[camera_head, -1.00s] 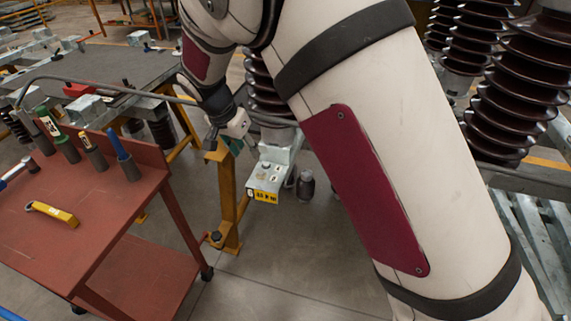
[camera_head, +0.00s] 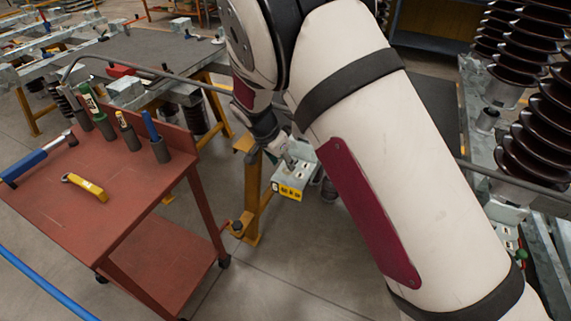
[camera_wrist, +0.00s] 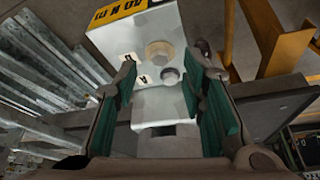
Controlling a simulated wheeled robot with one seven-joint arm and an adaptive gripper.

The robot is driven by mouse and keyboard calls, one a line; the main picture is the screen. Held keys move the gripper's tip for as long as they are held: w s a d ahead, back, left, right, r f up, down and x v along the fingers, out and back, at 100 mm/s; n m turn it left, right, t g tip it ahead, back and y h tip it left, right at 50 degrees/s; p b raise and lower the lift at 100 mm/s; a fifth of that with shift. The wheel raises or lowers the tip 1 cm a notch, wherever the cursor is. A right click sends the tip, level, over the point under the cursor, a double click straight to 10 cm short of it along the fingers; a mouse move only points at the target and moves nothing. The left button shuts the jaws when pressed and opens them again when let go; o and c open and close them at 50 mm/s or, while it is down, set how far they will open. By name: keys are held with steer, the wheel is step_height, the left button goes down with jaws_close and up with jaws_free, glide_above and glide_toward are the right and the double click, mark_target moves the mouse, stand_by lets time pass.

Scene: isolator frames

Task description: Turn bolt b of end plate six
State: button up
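The end plate (camera_head: 288,178) is a pale metal block with a yellow label on its front, just below my gripper (camera_head: 278,145) in the head view. In the wrist view the end plate (camera_wrist: 145,30) fills the top middle. A large hex bolt (camera_wrist: 158,52) and a smaller round bolt or hole (camera_wrist: 171,76) show on its face. Small tags sit beside them; one seems to read A, the other is hard to read. My gripper (camera_wrist: 164,70) is open, its green-padded fingers on either side of the smaller feature. Nothing is held. Contact with the plate cannot be told.
A red tool cart (camera_head: 110,205) with handled tools and a yellow tool (camera_head: 85,187) stands left. A yellow stand (camera_head: 252,195) is beside the plate. Dark ribbed insulators (camera_head: 545,120) stand at the right. My arm hides much of the middle. Floor is clear in front.

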steer(key=shift+x, duration=1.35)
steer(key=shift+c, duration=0.4)
jaws_close()
steer(key=n, duration=0.2)
steer(key=n+y, duration=0.1)
steer(key=shift+s+d+n+t, duration=0.1)
steer(key=shift+d+n+t, duration=0.1)
steer(key=shift+n+t, duration=0.2)
steer(key=n+y, duration=0.2)
steer(key=n, duration=0.2)
steer(key=shift+d+n, duration=0.2)
steer(key=shift+n, duration=0.1)
steer(key=n+y, duration=0.1)
steer(key=n, duration=0.1)
steer(key=n+b, duration=0.1)
steer(key=n, duration=0.1)
steer(key=shift+d+y, duration=0.25)
steer(key=shift+y, duration=0.15)
steer(key=n+g+y, duration=0.1)
steer(key=n, duration=0.3)
steer(key=shift+n, duration=0.3)
